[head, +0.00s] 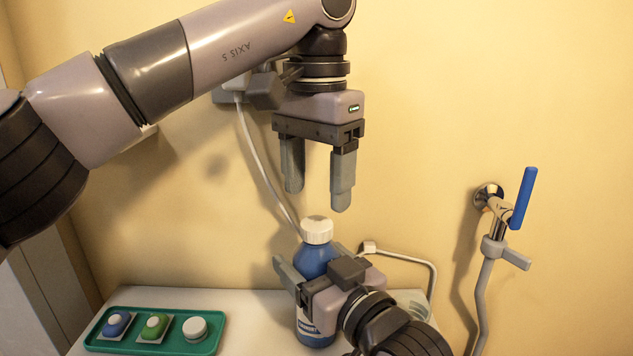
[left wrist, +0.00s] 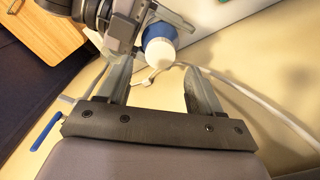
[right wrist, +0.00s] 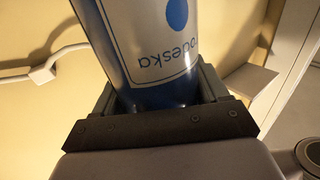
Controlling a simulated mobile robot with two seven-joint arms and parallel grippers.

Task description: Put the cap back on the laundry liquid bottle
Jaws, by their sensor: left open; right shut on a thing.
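The laundry liquid bottle (head: 313,262) is blue with a pale label and stands upright at the front of the white surface. A white cap (head: 317,230) sits on its top; whether it is screwed tight cannot be told. The cap also shows in the left wrist view (left wrist: 160,51), just beyond the fingertips. My left gripper (head: 317,200) is open and empty, pointing down above the cap and apart from it. My right gripper (head: 308,272) is shut around the bottle's upper body. In the right wrist view the bottle (right wrist: 150,60) fills the space between the fingers.
A green tray (head: 93,345) at the left of the white surface (head: 240,300) holds a blue piece (head: 116,324), a green piece (head: 155,326) and a round white piece (head: 195,328). A tap with a blue lever (head: 523,198) and hose is on the right wall. A white cable hangs behind the bottle.

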